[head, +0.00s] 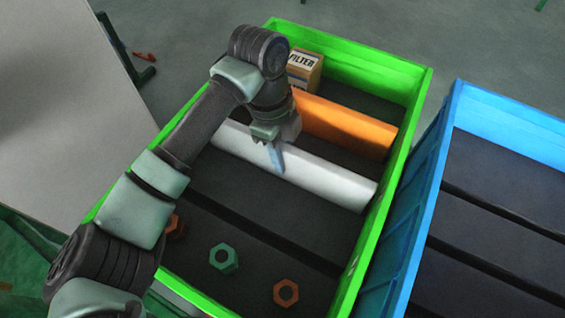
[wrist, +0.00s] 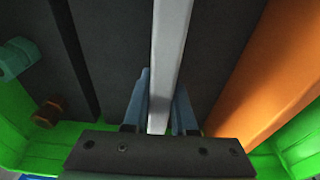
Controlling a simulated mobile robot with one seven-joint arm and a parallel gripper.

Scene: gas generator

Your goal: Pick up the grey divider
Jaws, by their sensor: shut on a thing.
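The grey divider (head: 312,176) is a long pale board standing on edge across the green crate (head: 416,108). In the wrist view the divider (wrist: 171,45) runs from the top edge down between the blue fingers. My gripper (head: 276,158) reaches down over it, left of its middle. In the wrist view my gripper (wrist: 160,108) is shut on the divider, one finger on each side. The far finger is hidden behind the divider in the head view. I cannot tell whether the divider is off the crate floor.
An orange divider (head: 345,124) stands behind, parallel to it. A filter box (head: 304,68) sits in the back corner. A green nut (head: 223,257) and an orange nut (head: 286,292) lie in the front part. A blue crate (head: 507,120) stands at right, its visible compartments empty.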

